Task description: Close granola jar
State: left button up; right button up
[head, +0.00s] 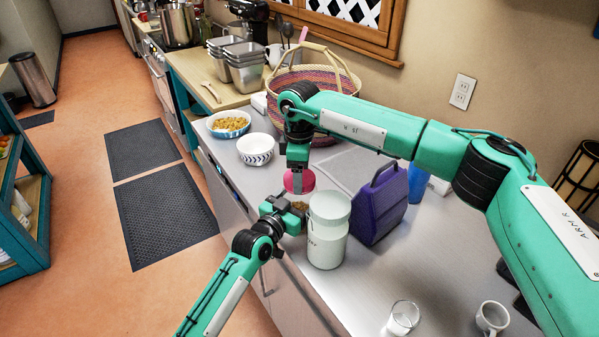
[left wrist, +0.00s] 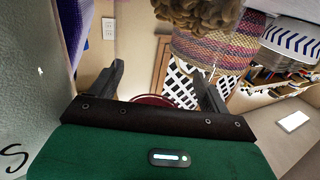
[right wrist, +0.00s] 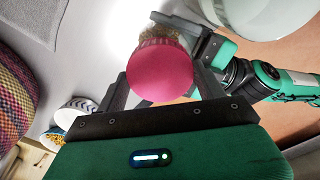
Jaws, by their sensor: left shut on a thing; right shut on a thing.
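The granola jar (head: 299,206) stands on the counter, mostly hidden behind my left gripper and the pale green canister. Its brown granola shows in the left wrist view (left wrist: 195,12) and in the right wrist view (right wrist: 163,36). My left gripper (head: 288,210) is shut on the jar from the side. The round pink lid (head: 299,181) is directly over the jar's mouth; it fills the middle of the right wrist view (right wrist: 160,74). My right gripper (head: 298,184) points down and is shut on the lid. I cannot tell whether the lid is seated on the rim.
The pale green canister (head: 327,238) stands close beside the jar. A purple lunch box (head: 380,205) is to its right. A patterned bowl (head: 255,150), a cereal bowl (head: 229,124) and a woven basket (head: 315,88) stand behind. A glass (head: 403,318) and mug (head: 492,318) are at the front.

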jog(key=shift+a+m, duration=0.1)
jog(key=shift+m, duration=0.7)
jog(key=shift+s+a+r+m, duration=0.15)
jog(key=shift+a+m, duration=0.35)
jog(key=shift+m, duration=0.8)
jog(key=shift+d+m, duration=0.45)
jog(key=shift+m, duration=0.15)
jog(key=o, duration=0.9)
jog(key=shift+o, duration=0.2)
jog(key=shift+d, duration=0.15)
